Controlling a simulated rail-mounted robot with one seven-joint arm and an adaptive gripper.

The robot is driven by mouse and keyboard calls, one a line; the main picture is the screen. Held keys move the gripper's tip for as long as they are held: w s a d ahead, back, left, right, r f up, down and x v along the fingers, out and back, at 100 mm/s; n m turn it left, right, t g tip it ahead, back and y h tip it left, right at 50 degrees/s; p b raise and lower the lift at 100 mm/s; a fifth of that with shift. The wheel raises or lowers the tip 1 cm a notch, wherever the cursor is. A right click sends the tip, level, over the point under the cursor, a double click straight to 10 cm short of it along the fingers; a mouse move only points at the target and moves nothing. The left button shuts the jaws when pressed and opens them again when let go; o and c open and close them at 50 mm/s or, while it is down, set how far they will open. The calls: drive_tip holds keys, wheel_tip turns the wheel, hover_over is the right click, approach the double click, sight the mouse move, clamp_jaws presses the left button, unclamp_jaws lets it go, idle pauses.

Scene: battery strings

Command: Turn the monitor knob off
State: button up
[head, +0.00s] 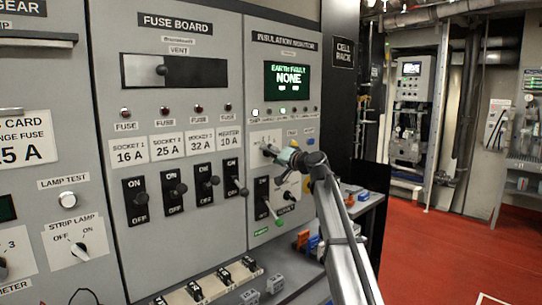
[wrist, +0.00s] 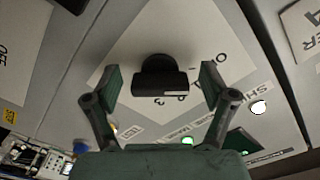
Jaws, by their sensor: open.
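The insulation monitor panel (head: 286,32) shows a lit screen (head: 290,80) reading "EARTH FAULT NONE". Its black knob (wrist: 160,80) sits on a white label plate (wrist: 190,35) in the wrist view. My gripper (wrist: 161,76) is open, with one finger on each side of the knob and a visible gap on both sides. In the head view my gripper (head: 272,152) is at this panel below the screen and covers most of the knob and its plate. The plate's lettering is only partly readable.
Below my gripper are a lever switch (head: 263,198) with a green tip and another black knob (head: 289,196). Fuse switches (head: 172,190) stand to the left. A shelf (head: 310,275) with small parts lies below. Open red floor (head: 440,250) is on the right.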

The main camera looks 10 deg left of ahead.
drive_tip(key=v, duration=1.2)
drive_tip(key=shift+r, duration=0.1)
